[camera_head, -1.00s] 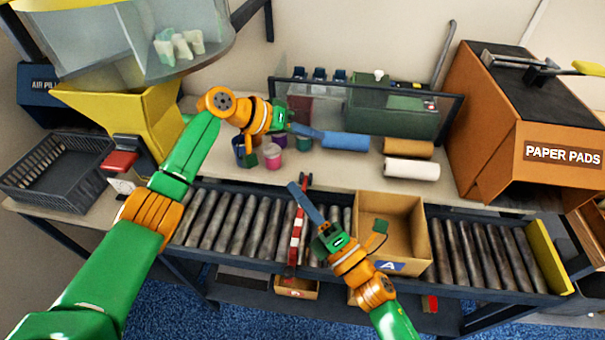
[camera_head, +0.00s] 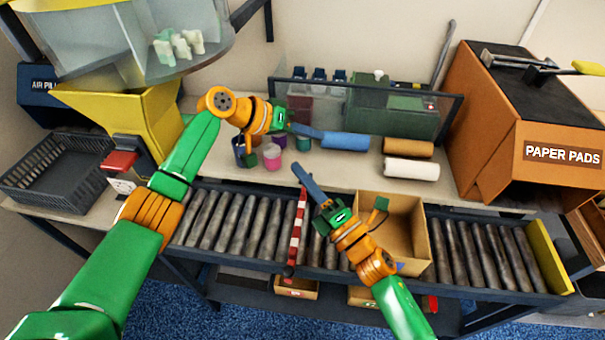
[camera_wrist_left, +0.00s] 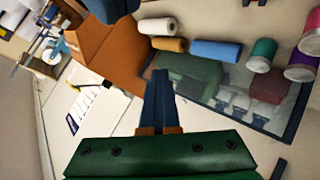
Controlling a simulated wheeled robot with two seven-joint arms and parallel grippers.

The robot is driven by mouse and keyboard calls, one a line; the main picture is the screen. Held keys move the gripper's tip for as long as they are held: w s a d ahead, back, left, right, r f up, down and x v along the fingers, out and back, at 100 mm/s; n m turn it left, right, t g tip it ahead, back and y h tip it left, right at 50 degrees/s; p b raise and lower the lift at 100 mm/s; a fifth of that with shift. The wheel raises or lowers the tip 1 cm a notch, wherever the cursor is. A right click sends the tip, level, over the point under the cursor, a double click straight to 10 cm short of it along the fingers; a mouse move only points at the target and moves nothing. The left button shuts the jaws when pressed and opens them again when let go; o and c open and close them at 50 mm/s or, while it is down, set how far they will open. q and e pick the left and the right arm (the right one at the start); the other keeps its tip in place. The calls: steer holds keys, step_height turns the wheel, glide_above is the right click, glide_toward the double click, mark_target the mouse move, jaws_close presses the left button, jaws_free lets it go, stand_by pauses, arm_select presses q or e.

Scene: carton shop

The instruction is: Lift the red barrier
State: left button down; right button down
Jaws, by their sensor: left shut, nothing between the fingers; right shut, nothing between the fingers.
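The red barrier (camera_head: 297,232) is a red-and-white striped bar lying across the roller conveyor, left of the open carton. Its far end is close to my right gripper's fingers. My right gripper (camera_head: 300,170) is shut and empty, its blue fingers pointing up and left over the far edge of the conveyor, at the barrier's far end; I cannot tell whether they touch. My left gripper (camera_head: 315,133) is shut and empty above the back table, near the blue roll. Its closed fingers also show in the left wrist view (camera_wrist_left: 158,85).
An open cardboard carton (camera_head: 408,225) stands on the rollers, partly behind my right gripper. Small paint-like pots (camera_head: 272,158) and rolls (camera_head: 411,170) lie on the table behind. The orange paper pads box (camera_head: 480,130) stands at right. Rollers (camera_head: 225,220) left of the barrier are clear.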

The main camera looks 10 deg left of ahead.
arm_select(q)
steer(key=c, duration=1.6)
jaws_free()
steer(key=c, duration=0.6)
jaws_free()
steer(key=shift+o, duration=0.2)
